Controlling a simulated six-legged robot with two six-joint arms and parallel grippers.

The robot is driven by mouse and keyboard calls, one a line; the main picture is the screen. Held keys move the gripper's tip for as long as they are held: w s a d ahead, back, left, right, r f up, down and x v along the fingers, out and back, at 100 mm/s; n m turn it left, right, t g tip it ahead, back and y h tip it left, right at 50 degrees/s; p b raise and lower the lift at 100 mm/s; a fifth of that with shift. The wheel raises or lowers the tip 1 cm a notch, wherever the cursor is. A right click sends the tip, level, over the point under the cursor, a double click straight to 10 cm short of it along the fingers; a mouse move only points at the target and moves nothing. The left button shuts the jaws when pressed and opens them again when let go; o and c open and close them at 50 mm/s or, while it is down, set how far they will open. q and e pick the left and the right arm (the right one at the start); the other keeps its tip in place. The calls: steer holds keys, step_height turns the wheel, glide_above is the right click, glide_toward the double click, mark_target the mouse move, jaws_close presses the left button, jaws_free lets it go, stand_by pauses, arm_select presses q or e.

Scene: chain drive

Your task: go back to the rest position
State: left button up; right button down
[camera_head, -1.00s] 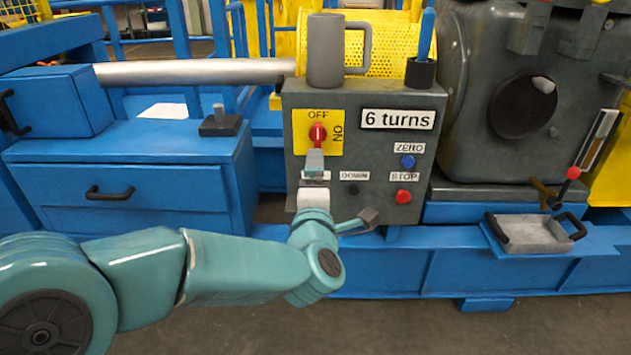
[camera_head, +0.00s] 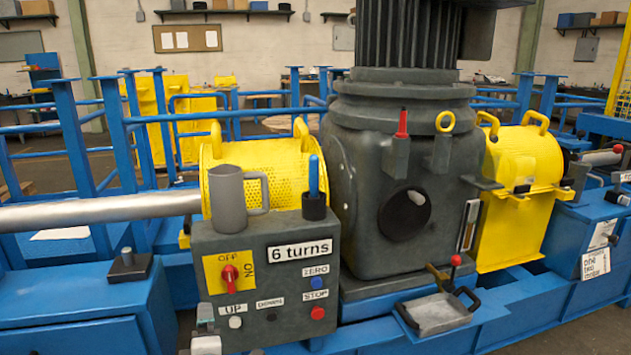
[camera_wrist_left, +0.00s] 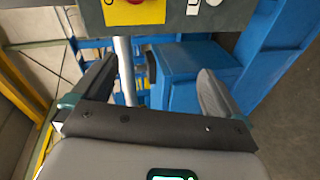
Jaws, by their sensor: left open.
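In the head view only a small grey and white part of my left gripper (camera_head: 205,318) shows, low at the left edge of the control box (camera_head: 330,250). In the left wrist view its two dark fingers stand wide apart (camera_wrist_left: 155,85), with nothing between them. The box front, with part of the yellow plate (camera_wrist_left: 135,12), is at the top of that view. On the box, the red switch (camera_head: 230,279) stands roughly upright below "OFF". The white UP button (camera_head: 235,322) is uncovered. The display (camera_head: 299,250) reads "6 turns". My right gripper is not in view.
A grey mug (camera_head: 229,195) and a dark holder (camera_head: 314,206) with a blue-handled tool stand on the box. A large grey machine housing (camera_head: 365,235) is to the right. A small tray (camera_head: 436,314) lies on the blue frame. A steel shaft (camera_head: 100,211) runs left.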

arm_select(q)
steer(key=s+d+f+m+g+h+p, duration=0.3)
steer(key=s+m+p, duration=0.3)
steer(key=s, duration=0.4)
steer(key=s+d+f+m+g+h+p, duration=0.3)
steer(key=s+m+g+p, duration=0.3)
steer(key=s, duration=0.4)
steer(key=s+d+f+m+g+h+p, duration=0.3)
steer(key=s+m+p, duration=0.3)
steer(key=s, duration=0.4)
steer(key=shift+d+f+g+h, duration=0.3)
steer(key=shift+d+f+g, duration=0.15)
steer(key=shift+d+g, duration=0.35)
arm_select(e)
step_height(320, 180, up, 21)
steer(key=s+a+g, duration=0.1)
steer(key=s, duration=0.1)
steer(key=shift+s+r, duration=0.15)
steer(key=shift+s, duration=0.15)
